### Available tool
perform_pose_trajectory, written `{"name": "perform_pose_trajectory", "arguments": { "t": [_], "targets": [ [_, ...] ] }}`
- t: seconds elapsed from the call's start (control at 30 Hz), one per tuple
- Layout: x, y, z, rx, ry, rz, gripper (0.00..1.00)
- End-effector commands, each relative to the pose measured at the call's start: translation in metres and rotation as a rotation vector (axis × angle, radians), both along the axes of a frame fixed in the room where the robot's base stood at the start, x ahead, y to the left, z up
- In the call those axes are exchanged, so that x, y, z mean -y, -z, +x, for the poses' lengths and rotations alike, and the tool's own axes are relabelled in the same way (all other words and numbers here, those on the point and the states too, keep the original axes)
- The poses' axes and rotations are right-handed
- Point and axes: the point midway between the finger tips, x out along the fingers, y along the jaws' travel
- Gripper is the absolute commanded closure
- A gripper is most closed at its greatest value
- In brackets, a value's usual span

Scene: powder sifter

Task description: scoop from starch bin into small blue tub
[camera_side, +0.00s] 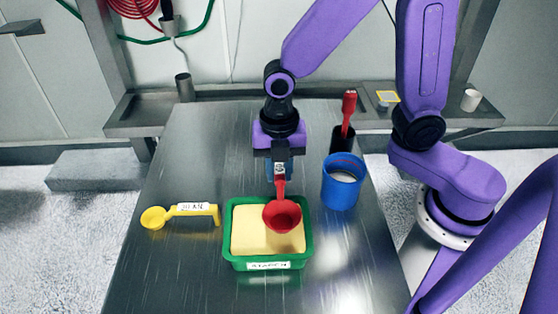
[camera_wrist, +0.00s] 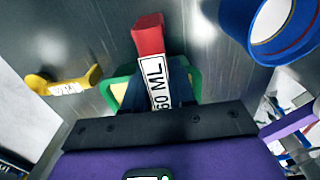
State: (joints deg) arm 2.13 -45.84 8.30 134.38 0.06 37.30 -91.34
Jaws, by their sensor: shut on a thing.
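The green starch bin (camera_side: 228,240), labelled STARCH, stands at the table's middle, filled with pale yellow powder (camera_side: 255,232). My gripper (camera_side: 280,166) is shut on the handle of a red scoop (camera_side: 282,214). The scoop's bowl hangs over the powder toward the bin's right side. Its inside looks red, with no powder visible. I cannot tell whether it touches the powder. The small blue tub (camera_side: 342,190) stands behind and right of the bin, with white contents inside.
A yellow scoop (camera_side: 190,210) lies on the table left of the bin. The table (camera_side: 170,265) is clear at front left and front right. A shelf runs along the back wall.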

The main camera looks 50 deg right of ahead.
Motion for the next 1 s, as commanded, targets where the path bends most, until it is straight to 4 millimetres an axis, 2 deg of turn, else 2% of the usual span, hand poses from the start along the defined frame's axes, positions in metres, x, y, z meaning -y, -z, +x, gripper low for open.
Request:
{"name": "perform_pose_trajectory", "arguments": {
  "t": [0.6,1.0],
  "targets": [
    [0.0,0.037,0.0,-0.001,0.0,-0.001,1.0],
    [-0.018,0.036,0.018,0.001,0.0,0.001,1.0]
  ]
}}
